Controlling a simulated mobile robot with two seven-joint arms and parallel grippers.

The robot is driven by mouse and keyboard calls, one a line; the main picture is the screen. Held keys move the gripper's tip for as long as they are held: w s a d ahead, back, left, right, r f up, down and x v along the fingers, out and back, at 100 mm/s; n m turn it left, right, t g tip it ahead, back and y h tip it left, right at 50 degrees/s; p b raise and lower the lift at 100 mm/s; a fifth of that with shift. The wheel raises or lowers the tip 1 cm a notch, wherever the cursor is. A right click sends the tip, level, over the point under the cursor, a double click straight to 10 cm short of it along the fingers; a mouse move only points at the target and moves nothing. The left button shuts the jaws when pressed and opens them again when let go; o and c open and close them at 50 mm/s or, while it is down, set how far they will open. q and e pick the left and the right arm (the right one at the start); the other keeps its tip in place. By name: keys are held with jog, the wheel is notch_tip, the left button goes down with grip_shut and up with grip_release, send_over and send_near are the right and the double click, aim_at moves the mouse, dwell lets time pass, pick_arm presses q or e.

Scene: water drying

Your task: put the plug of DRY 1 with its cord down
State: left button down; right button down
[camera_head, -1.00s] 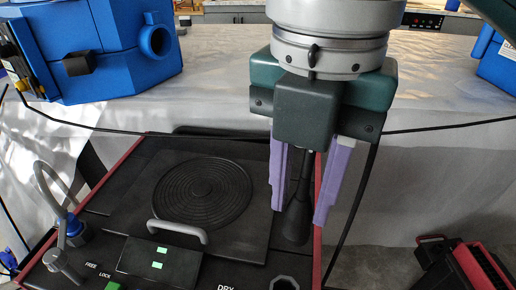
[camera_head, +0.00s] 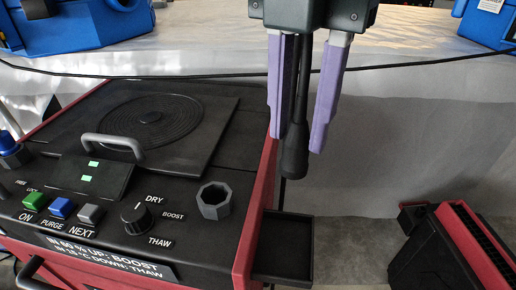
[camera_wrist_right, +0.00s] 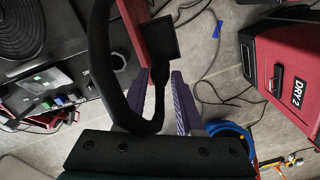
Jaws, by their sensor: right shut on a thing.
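My right gripper (camera_head: 296,143), with purple fingers, is shut on the black plug (camera_head: 294,152). The plug hangs upright between the fingers with its thick end down, and its cord runs up between them. It is just off the right red edge of the black and red machine (camera_head: 190,235), above and behind a small black side tray (camera_head: 285,262). In the right wrist view, the gripper (camera_wrist_right: 168,75) points towards the tray (camera_wrist_right: 165,38), and a thick black cord (camera_wrist_right: 100,70) loops beside it. My left gripper is out of view.
A grey hexagonal socket (camera_head: 214,200) and a dial (camera_head: 136,217) are on the machine's front panel. A red and black unit (camera_head: 445,250), labelled DRY 2 in the right wrist view (camera_wrist_right: 290,85), stands on the floor at right. A black cable (camera_head: 420,62) crosses behind.

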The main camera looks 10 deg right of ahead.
jog(key=shift+f+b, duration=1.35)
jog(key=shift+f, duration=6.55)
jog(key=shift+f, duration=0.1)
jog(key=c, duration=0.6)
grip_release()
jog(key=shift+o, duration=0.2)
